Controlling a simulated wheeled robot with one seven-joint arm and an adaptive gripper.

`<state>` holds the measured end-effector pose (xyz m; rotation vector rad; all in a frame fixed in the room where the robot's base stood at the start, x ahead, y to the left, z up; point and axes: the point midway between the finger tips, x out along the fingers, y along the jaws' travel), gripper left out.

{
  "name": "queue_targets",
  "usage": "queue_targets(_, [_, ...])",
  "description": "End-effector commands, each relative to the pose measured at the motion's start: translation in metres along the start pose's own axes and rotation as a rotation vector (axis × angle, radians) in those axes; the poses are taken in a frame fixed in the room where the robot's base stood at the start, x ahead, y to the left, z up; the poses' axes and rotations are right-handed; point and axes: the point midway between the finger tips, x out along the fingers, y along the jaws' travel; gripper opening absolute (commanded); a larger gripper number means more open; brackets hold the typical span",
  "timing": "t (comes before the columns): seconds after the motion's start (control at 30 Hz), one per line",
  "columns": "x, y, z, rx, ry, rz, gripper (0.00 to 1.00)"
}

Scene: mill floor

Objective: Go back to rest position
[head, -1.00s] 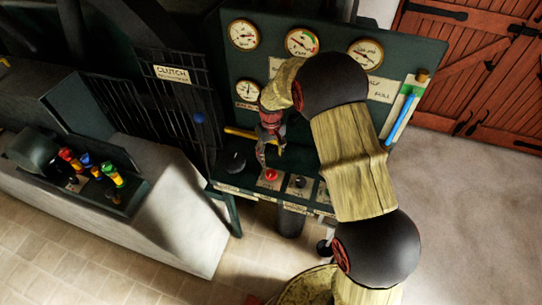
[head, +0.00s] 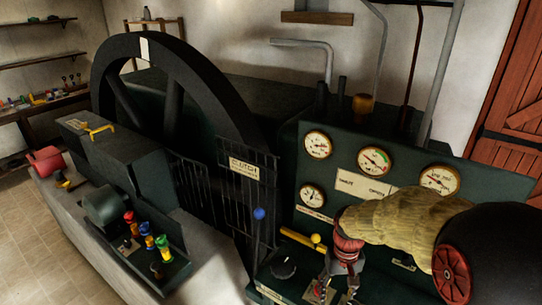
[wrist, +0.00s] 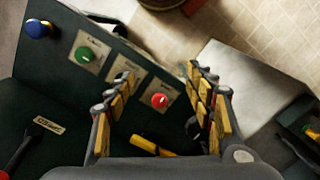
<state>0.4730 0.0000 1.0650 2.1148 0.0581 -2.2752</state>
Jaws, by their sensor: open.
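My gripper (head: 338,289) is open and empty in front of the dark green control panel (head: 330,145), low in the head view, where the frame's bottom edge cuts its surroundings. In the wrist view its two yellow-padded fingers (wrist: 163,88) are spread apart over the control desk (wrist: 62,105). A red button (wrist: 159,100) shows between them and a green button (wrist: 86,54) lies to the left. I cannot tell the height of the fingers above the desk.
A black dial (head: 284,268), a yellow handle (head: 300,238) and a blue-knobbed lever (head: 258,213) are close left of my gripper. Gauges (head: 374,161) line the panel above. A large black flywheel (head: 185,52) stands behind a railing. Open tiled floor (head: 35,235) is at left.

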Motion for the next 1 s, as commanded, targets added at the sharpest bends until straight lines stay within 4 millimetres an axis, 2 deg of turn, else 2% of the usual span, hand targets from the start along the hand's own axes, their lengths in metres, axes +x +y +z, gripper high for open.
queue_targets(0.1, [-0.029, -0.002, 0.033, 0.017, 0.052, 0.002, 0.54])
queue_targets(0.3, [-0.065, -0.005, 0.086, 0.04, 0.146, 0.005, 0.54])
queue_targets(0.6, [-0.097, -0.008, 0.155, 0.052, 0.33, 0.008, 0.54])
queue_targets(0.8, [-0.117, -0.01, 0.179, 0.051, 0.473, 0.012, 0.54])
queue_targets(1.0, [-0.135, -0.01, 0.185, 0.05, 0.559, 0.014, 0.54])
